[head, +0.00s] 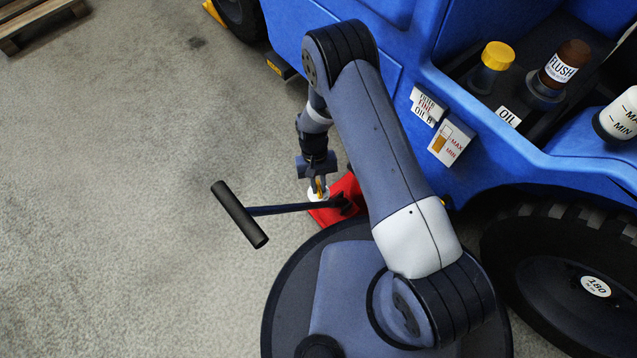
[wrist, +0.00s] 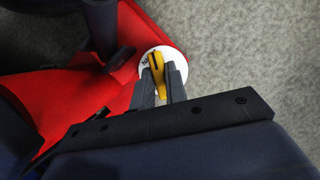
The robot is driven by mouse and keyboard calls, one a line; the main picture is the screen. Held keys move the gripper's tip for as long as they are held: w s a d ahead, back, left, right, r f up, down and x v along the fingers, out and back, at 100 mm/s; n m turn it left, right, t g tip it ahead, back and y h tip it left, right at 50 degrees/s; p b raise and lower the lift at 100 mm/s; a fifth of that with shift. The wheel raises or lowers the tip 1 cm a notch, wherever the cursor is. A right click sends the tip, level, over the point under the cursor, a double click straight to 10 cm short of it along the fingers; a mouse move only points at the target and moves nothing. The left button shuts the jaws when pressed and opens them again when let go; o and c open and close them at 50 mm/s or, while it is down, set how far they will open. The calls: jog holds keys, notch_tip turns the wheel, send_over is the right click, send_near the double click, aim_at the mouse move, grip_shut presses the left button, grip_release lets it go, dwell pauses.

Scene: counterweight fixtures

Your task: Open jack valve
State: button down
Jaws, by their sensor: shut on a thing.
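The red jack (head: 345,193) stands on the floor beside the blue vehicle, partly hidden behind my arm. It also shows in the wrist view (wrist: 60,75). Its valve is a yellow lever (wrist: 157,64) on a white round dial (wrist: 172,55) with dark lettering, mostly covered. My gripper (head: 319,187) points down over the jack's near end. In the wrist view its fingers (wrist: 159,82) are shut on the yellow valve lever, one on each side. The jack's long handle (head: 280,209) ends in a black T-grip (head: 239,214) that reaches out to the left.
The blue vehicle (head: 410,160) fills the right side, with a large black tyre (head: 535,250) at lower right. An open bay holds a yellow-capped bottle (head: 494,60) and a flush bottle (head: 563,66). A wooden pallet (head: 28,22) lies at upper left. The floor on the left is clear.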

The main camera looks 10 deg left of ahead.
jog(key=c, duration=1.4)
grip_release()
jog(key=shift+c, duration=0.2)
jog(key=p+v, duration=0.4)
jog(key=v, duration=0.7)
jog(key=shift+f, duration=0.25)
jog(key=b+x, duration=0.4)
jog(key=x, duration=0.7)
jog(key=shift+s+f, duration=0.1)
jog(key=shift+f, duration=0.05)
jog(key=shift+r+m, duration=0.35)
jog(key=shift+m, duration=0.25)
jog(key=shift+m+y, duration=0.6)
jog(key=shift+m, duration=0.3)
